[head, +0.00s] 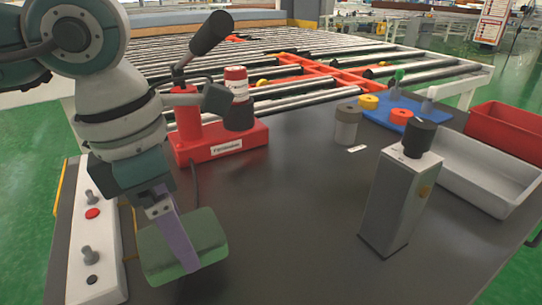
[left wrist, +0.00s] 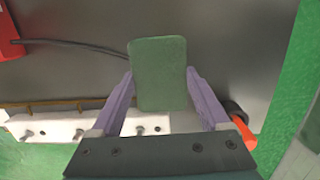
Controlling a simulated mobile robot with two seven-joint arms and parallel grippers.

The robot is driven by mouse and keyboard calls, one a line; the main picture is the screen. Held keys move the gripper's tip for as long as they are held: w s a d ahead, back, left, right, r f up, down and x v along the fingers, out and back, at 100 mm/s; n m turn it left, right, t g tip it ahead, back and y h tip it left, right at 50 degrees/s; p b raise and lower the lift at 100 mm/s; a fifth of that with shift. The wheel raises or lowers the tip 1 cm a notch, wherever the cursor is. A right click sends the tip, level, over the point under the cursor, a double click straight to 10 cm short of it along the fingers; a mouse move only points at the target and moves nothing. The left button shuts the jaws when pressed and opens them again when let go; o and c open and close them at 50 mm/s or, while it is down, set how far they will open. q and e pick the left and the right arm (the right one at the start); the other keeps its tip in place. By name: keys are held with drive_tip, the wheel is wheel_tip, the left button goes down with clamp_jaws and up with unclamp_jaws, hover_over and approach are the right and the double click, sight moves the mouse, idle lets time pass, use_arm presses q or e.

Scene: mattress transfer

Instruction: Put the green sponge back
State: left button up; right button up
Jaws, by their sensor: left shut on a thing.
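The green sponge (head: 211,240) is a thick rounded block at the front left of the dark table. My left gripper (head: 187,258) comes down over it from above and is shut on it. In the left wrist view the sponge (left wrist: 160,75) sits between the two purple fingers of the left gripper (left wrist: 163,98), its broad face toward the camera. Whether the sponge touches the tabletop is hard to tell. My right gripper is not in view.
A white panel (head: 97,245) with knobs and buttons lies left of the sponge. Behind stands a red base (head: 225,146) with a cable. To the right are a grey upright box (head: 399,200), a grey cylinder (head: 347,126) and a white bin (head: 487,172). The table's middle is clear.

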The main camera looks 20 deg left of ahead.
use_arm(q)
drive_tip(key=shift+w+a, duration=0.8)
drive_tip(key=shift+a, duration=0.15)
drive_tip(key=shift+w+a+f, duration=0.1)
drive_tip(key=shift+f, duration=0.05)
wheel_tip(320, 180, down, 3)
drive_tip(key=shift+f, duration=0.15)
drive_tip(key=shift+f+b, duration=0.15)
drive_tip(key=shift+b, duration=0.25)
drive_tip(key=o, duration=1)
drive_tip(key=shift+o, duration=0.2)
